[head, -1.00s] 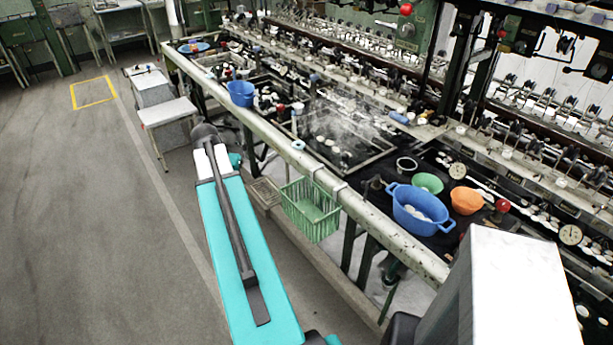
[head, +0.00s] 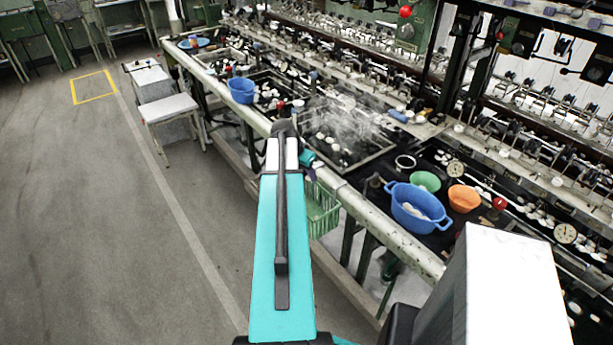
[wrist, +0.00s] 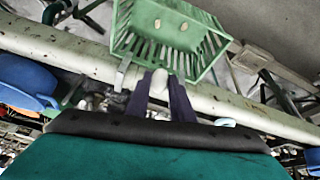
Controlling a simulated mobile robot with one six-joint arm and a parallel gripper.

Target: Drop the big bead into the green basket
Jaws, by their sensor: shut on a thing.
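In the wrist view my gripper (wrist: 160,92) is shut on a white rounded thing (wrist: 159,80), which I take to be the big bead. The fingers hide its sides. The green basket (wrist: 205,62) is just beyond the fingertips, higher in the picture, with its open top facing me. A few small pale pieces show in it. The held bead appears short of the basket's near rim, over or near the rail; its height is unclear. In the head view the green basket (head: 323,212) hangs on the rail, partly hidden by my arm.
The pale rail (head: 352,203) runs along the bench edge; it also crosses the wrist view (wrist: 55,42). A blue basin (head: 418,208), a green bowl (head: 425,181) and an orange bowl (head: 464,198) stand on the bench.

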